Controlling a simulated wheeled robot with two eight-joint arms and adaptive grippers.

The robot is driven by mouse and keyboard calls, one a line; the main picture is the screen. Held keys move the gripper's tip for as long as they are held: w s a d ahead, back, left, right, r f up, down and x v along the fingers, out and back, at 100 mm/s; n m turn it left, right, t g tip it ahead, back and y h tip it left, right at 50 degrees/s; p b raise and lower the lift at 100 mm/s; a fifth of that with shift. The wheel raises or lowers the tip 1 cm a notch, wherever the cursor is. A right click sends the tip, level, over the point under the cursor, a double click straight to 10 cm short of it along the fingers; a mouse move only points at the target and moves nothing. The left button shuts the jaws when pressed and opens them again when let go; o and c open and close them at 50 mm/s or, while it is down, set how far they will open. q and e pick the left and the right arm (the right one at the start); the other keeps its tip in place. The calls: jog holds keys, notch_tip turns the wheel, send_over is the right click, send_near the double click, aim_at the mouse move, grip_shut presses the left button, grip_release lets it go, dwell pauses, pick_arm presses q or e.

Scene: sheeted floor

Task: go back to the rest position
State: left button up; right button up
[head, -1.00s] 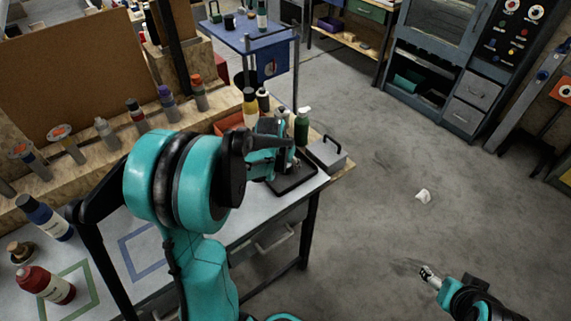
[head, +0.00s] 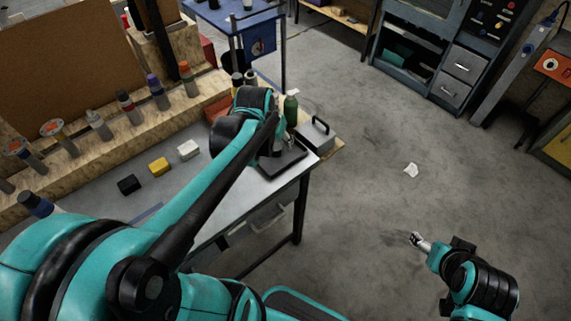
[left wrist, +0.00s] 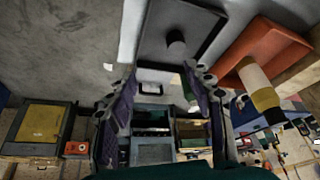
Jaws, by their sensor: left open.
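My left gripper (head: 284,143) is over the far right end of the table, close above a dark tray (head: 283,166). In the left wrist view its two fingers (left wrist: 160,78) are apart with nothing between them. The tray (left wrist: 204,20) there holds a small dark cylinder (left wrist: 177,43), clear of the fingers. My right gripper (head: 417,240) is over the floor at the lower right, away from the table; it is too small to tell whether it is open.
A grey box with a handle (head: 317,137) and a green bottle (head: 290,109) stand by the tray. Black (head: 129,184), yellow (head: 159,166) and white (head: 188,150) blocks lie on the table. An orange bin (left wrist: 285,38) is beside the tray. Open floor lies right of the table.

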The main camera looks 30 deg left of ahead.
pick_arm(q)
jog(key=s+d+r+m+t, duration=0.1)
jog(key=s+d+t, duration=0.1)
jog(key=s+d, duration=0.9)
jog(key=shift+s+h, duration=0.3)
jog(key=shift+s, duration=0.2)
